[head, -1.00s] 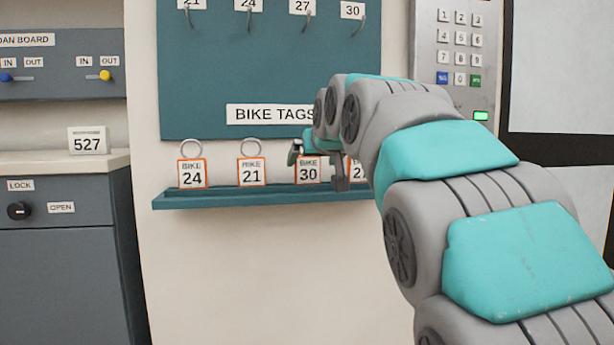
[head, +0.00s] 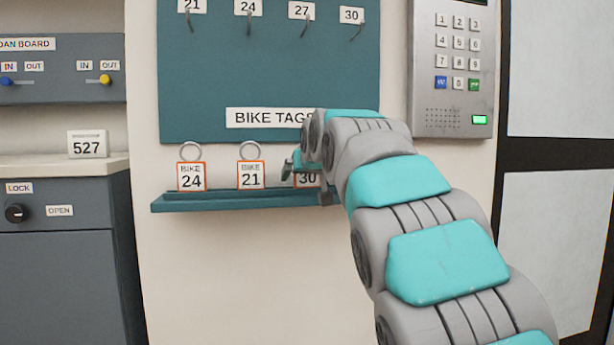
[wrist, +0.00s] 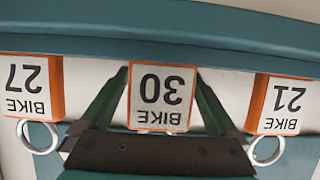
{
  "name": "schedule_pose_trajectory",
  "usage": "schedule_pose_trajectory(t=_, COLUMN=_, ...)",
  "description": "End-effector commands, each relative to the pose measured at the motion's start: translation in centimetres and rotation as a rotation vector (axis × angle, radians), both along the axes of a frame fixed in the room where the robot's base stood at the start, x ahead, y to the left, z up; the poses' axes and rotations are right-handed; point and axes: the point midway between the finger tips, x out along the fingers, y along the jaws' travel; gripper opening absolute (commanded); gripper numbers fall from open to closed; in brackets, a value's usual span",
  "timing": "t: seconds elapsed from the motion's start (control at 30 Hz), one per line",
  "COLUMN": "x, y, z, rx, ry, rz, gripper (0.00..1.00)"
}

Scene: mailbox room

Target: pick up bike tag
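The orange-edged bike tags stand in a row on a teal ledge (head: 230,203) below the hook board. Tag 24 (head: 191,178) is at the left, then tag 21 (head: 251,177), then tag 30 (head: 307,180), partly covered by my gripper (head: 306,180). In the wrist view, which is upside down, tag 30 (wrist: 163,95) stands between the two fingers of my gripper (wrist: 161,74), with tag 27 (wrist: 30,85) and tag 21 (wrist: 283,103) on either side. The fingers look open, close to tag 30's edges. Its ring is hidden. Tag 27 is hidden in the head view.
The teal board (head: 265,75) above has hooks labelled 21, 24, 27 and 30. A grey keypad (head: 455,70) is on the wall at right. A grey cabinet (head: 60,250) stands at left. Neighbouring tags stand close beside my fingers.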

Motion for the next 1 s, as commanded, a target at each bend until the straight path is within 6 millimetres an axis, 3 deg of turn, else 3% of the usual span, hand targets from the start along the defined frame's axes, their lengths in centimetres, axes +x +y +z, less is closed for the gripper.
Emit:
schedule_pose_trajectory(t=0.07, x=-0.01, y=0.01, z=0.00, rx=0.000, ry=0.000, rz=0.000, gripper=0.85)
schedule_pose_trajectory(t=0.67, x=-0.02, y=0.01, z=0.01, rx=0.000, ry=0.000, rz=0.000, gripper=0.18)
schedule_pose_trajectory(t=1.0, x=-0.02, y=0.02, z=0.20, rx=0.000, ry=0.000, rz=0.000, gripper=0.17)
